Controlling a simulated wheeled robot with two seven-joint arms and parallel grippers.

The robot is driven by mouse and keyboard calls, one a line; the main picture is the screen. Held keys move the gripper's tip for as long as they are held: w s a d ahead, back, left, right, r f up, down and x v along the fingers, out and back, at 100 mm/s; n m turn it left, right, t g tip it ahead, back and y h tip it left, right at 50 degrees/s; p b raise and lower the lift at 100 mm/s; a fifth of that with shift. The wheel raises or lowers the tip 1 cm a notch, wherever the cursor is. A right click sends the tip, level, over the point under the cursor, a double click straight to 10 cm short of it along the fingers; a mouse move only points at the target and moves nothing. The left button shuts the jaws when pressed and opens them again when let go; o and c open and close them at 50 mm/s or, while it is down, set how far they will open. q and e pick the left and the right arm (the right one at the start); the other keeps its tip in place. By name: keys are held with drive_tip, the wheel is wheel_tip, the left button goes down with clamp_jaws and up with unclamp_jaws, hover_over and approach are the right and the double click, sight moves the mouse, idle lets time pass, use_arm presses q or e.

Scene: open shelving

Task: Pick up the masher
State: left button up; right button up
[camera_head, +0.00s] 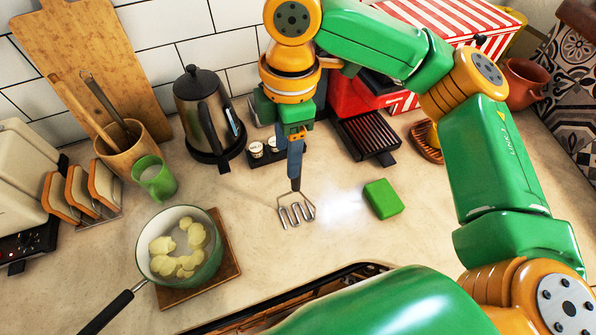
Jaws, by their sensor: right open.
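The masher (296,213) has a zigzag metal head on the counter, and a dark neck with a blue-grey handle runs up from it toward the back. My right gripper (297,137) is at the upper end of this handle, with its jaws open. The gripper hides the handle's top end, and I cannot tell whether the fingers touch it. My left gripper is not in view.
A green pot (208,268) with potato pieces stands on a wooden board (229,246) at left. A green sponge-like block (383,198) lies right of the masher. A kettle (205,110), green cup (154,178) and red coffee machine (350,97) stand farther back. Counter is clear around the masher head.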

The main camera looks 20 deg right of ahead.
sight(296, 190)
drive_tip(key=shift+w+d+f, duration=0.1)
drive_tip(key=shift+d, duration=0.45)
drive_tip(key=shift+d+h, duration=0.25)
drive_tip(key=shift+h, duration=0.05)
drive_tip(key=shift+s+d+f, duration=0.1)
drive_tip(key=shift+s+f, duration=0.1)
drive_tip(key=shift+s, duration=0.1)
drive_tip(key=f, duration=0.2)
drive_tip(key=f+p, duration=0.1)
drive_tip(key=a+f, duration=0.1)
drive_tip(key=f, duration=0.1)
drive_tip(key=shift+s+f, duration=0.2)
drive_tip(key=shift+f, duration=0.15)
drive_tip(key=shift+w+f, duration=0.1)
drive_tip(key=shift+f, duration=0.35)
drive_tip(key=shift+r, duration=0.1)
clamp_jaws()
